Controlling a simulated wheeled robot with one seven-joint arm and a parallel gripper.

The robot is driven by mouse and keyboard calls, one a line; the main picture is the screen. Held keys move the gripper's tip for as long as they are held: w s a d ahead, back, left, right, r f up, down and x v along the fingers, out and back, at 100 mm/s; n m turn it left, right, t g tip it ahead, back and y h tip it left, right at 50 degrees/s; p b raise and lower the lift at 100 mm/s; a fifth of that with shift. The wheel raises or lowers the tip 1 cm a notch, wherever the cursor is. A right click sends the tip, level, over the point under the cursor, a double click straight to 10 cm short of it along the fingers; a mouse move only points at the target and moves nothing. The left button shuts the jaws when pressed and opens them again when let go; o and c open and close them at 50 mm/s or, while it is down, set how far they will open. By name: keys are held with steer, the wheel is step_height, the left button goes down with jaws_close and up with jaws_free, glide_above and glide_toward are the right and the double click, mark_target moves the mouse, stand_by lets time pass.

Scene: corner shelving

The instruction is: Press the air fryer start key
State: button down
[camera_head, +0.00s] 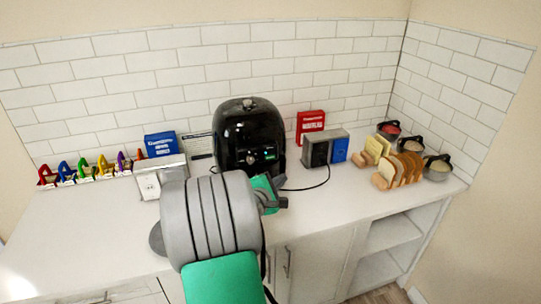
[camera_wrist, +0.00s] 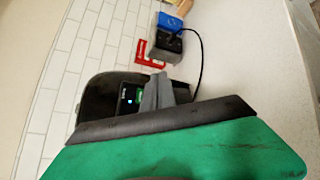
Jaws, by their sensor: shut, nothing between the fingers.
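The air fryer (camera_head: 243,128) is black and rounded and stands upright on the counter against the tiled wall. Its front panel (camera_head: 262,155) shows a small lit display and a green mark. In the wrist view the air fryer (camera_wrist: 97,94) appears turned sideways, with the panel (camera_wrist: 127,98) partly lit blue and green. My gripper (camera_head: 277,194) is in front of the air fryer, at its lower right in the head view. In the wrist view my gripper's grey fingers (camera_wrist: 157,92) are together and empty, beside the panel, covering part of it. I cannot tell whether they touch it.
A grey box (camera_head: 318,150) and a blue box (camera_head: 340,150) stand right of the fryer, with a red box (camera_head: 310,122) behind. Bread slices (camera_head: 402,170) and bowls (camera_head: 438,168) are farther right. A black cable (camera_head: 312,187) crosses the counter.

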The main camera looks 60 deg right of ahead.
mark_target(276, 158)
steer(key=shift+w+d+b, duration=1)
steer(key=shift+w+d, duration=2.1)
steer(key=shift+w, duration=0.05)
steer(key=shift+w+d, duration=0.3)
steer(key=shift+w+d, duration=0.25)
stand_by(0.5)
steer(key=shift+s+a, duration=0.55)
steer(key=shift+s+a+p, duration=0.65)
steer(key=shift+s+a, duration=1.1)
